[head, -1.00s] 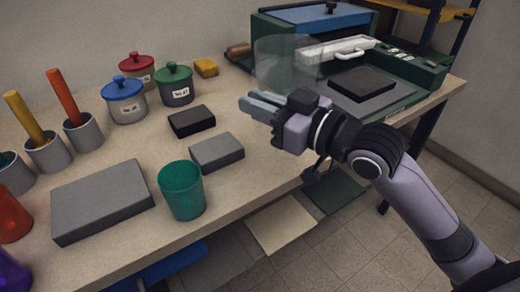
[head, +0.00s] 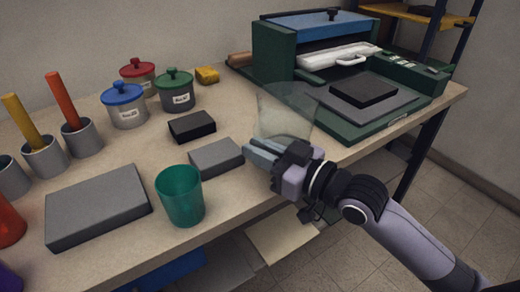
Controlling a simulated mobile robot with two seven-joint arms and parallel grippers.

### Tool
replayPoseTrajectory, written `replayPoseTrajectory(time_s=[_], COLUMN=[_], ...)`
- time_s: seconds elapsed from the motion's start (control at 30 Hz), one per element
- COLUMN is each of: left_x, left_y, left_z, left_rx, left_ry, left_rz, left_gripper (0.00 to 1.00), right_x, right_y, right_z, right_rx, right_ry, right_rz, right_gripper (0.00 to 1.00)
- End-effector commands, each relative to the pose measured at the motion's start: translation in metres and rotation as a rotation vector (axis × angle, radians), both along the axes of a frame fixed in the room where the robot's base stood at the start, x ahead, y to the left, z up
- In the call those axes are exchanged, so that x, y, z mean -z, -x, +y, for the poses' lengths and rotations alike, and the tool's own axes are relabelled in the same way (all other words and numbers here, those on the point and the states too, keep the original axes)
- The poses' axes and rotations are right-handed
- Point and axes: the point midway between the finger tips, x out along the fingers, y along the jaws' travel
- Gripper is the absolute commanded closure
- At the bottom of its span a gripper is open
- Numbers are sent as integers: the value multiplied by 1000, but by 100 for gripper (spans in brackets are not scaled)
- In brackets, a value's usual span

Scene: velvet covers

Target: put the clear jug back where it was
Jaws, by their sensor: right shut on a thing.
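The clear jug (head: 284,108) is a see-through, faint vessel in the head view, in front of the green press. My right gripper (head: 262,152) is at its lower part and shut on it, over the front part of the table. I cannot tell whether the jug's base touches the table, because the gripper hides it. My left gripper is not in view.
A green cup (head: 180,196) stands near the front edge. Grey blocks (head: 98,204) (head: 216,157) and a black block (head: 192,127) lie on the table (head: 250,100). Lidded pots (head: 175,92) stand behind. The green press (head: 275,55) fills the back right.

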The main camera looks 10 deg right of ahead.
Motion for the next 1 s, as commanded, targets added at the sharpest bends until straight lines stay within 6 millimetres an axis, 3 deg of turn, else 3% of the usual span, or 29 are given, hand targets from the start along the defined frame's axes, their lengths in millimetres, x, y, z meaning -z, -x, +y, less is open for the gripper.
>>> replayPoseTrajectory(time_s=[0.1, 0.13, 0.2, 0.57, 1.0], left_x=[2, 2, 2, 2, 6], left_y=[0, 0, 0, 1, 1], left_z=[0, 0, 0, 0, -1], left_rx=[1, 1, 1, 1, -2], left_ry=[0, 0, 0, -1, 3], left_rz=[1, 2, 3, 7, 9], left_gripper=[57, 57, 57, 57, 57], right_x=[3, 4, 3, -3, 2], right_y=[0, 0, 0, 0, 53], right_z=[0, 0, 0, 0, -44], right_rx=[0, 0, 0, 0, 1], right_ry=[1, 1, 1, -1, 5], right_rz=[-2, 1, 1, -2, 4], right_gripper=[100, 75, 60, 60, 60])
